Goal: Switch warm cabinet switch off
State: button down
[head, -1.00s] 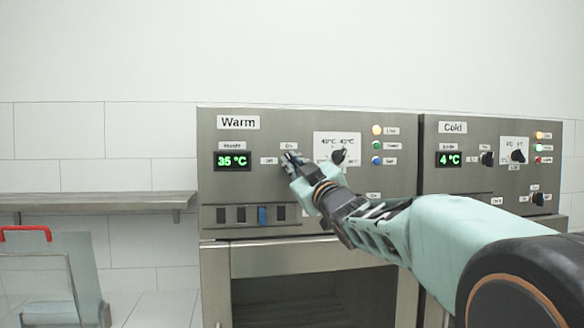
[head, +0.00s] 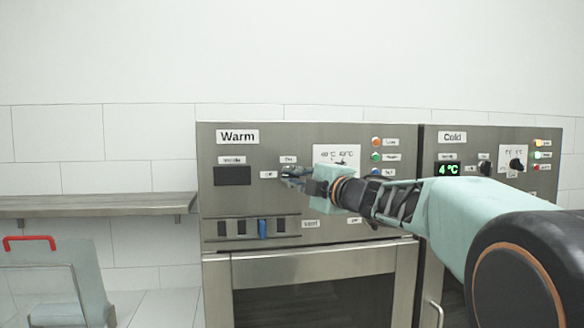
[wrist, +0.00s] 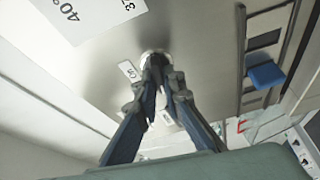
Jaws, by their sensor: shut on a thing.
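The warm cabinet (head: 215,190) is a steel unit labelled "Warm", and its inside display (head: 232,176) is dark. My gripper (head: 290,173) is at the switch between the "Off" and "On" labels, and hides most of it in the head view. In the wrist view the fingers (wrist: 163,82) are closed on the dark switch knob (wrist: 155,60), between the "On" label (wrist: 128,71) and the other small label. The knob's exact angle is hard to see.
The cold cabinet (head: 455,143) stands at the right, its display lit at 4 °C. A shelf (head: 95,204) and a red-handled clear bin (head: 60,275) are at the left.

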jog(key=shift+r+n+p, duration=0.2)
jog(key=shift+n+p, duration=0.25)
jog(key=shift+n, duration=0.25)
jog(key=shift+g, duration=0.3)
jog(key=c, duration=2)
grip_release()
jog(key=shift+f, duration=0.15)
jog(key=shift+c, duration=0.2)
jog(key=v, duration=1.2)
jog(key=shift+a, duration=0.1)
